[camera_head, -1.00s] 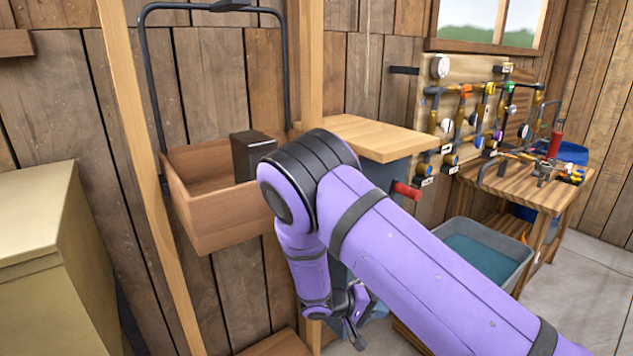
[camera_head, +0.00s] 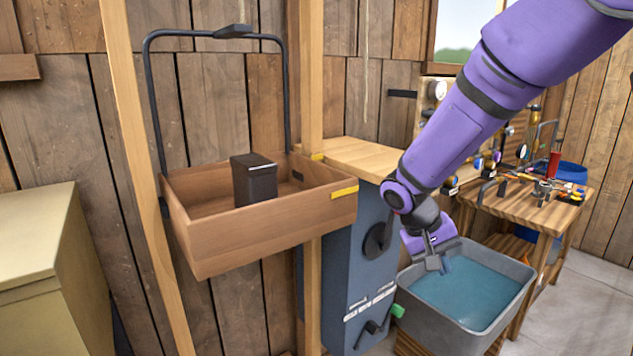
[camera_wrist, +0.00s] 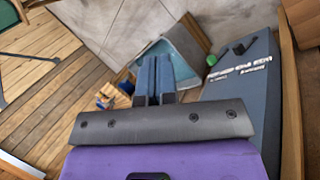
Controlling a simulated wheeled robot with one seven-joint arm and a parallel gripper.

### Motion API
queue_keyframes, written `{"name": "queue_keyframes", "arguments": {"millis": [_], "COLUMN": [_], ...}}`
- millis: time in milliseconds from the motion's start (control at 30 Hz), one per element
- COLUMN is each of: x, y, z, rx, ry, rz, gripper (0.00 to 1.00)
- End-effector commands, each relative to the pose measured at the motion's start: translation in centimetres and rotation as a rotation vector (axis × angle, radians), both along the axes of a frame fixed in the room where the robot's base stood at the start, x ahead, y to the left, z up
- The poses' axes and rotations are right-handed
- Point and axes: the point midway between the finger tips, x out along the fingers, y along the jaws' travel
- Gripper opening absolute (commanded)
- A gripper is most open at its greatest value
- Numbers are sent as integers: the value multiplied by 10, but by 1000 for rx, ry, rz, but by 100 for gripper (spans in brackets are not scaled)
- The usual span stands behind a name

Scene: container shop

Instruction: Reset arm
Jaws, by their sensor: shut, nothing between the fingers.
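My gripper (camera_head: 440,264) hangs at the end of my purple arm, above the left part of a grey tub of blue water. It points down. In the wrist view my gripper (camera_wrist: 154,95) shows its two blue-grey fingers side by side, closed together with nothing between them. The tub (camera_wrist: 195,38) lies beyond the fingertips in that view.
A blue-grey cabinet (camera_head: 345,262) with dark handles and a wooden top stands just left of my gripper. A wooden tray (camera_head: 262,232) holding a dark box (camera_head: 254,180) hangs further left. A workbench (camera_head: 530,202) with tools stands right, behind the tub (camera_head: 520,290).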

Motion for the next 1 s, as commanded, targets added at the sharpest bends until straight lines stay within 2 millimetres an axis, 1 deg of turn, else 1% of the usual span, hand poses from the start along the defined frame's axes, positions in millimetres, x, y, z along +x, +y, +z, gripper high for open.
{"name": "queue_keyframes", "arguments": {"millis": [33,200,367,500,800,1000], "x": [-8,-34,-63,-90,-151,-192], "y": [-7,-22,-35,-45,-58,-61], "z": [15,53,84,108,148,163], "rx": [36,143,235,304,418,463], "ry": [-16,-59,-112,-168,-313,-416], "rz": [-7,-8,1,16,65,110], "gripper": [0,0,0,0,0,0]}}
